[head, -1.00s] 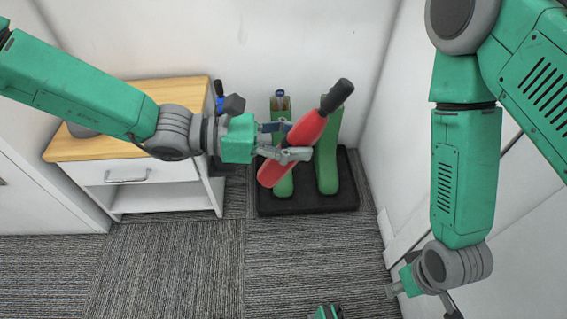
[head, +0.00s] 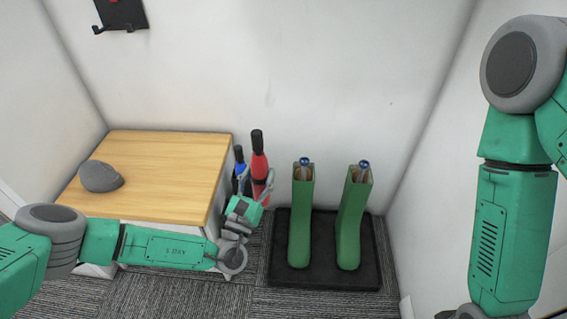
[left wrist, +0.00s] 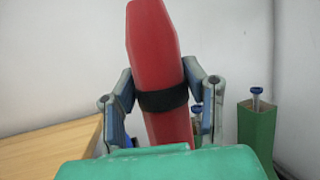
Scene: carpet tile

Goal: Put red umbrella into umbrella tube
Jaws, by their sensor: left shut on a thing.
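The red umbrella (head: 260,165) stands nearly upright with its black handle at the top, beside the right side of the wooden-topped cabinet. A blue umbrella (head: 239,162) with a dark handle stands just left of the red one. The umbrella tube cannot be made out; my gripper covers the area under both umbrellas. The red umbrella's lower end is hidden. My right gripper is outside the views.
The cabinet (head: 165,160) bears a grey cap (head: 99,177). Two green boots (head: 301,225) (head: 352,225) with blue-topped items inside stand on a black tray (head: 325,278) to the right. White walls close in behind and right. A dark panel (head: 121,14) hangs on the wall.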

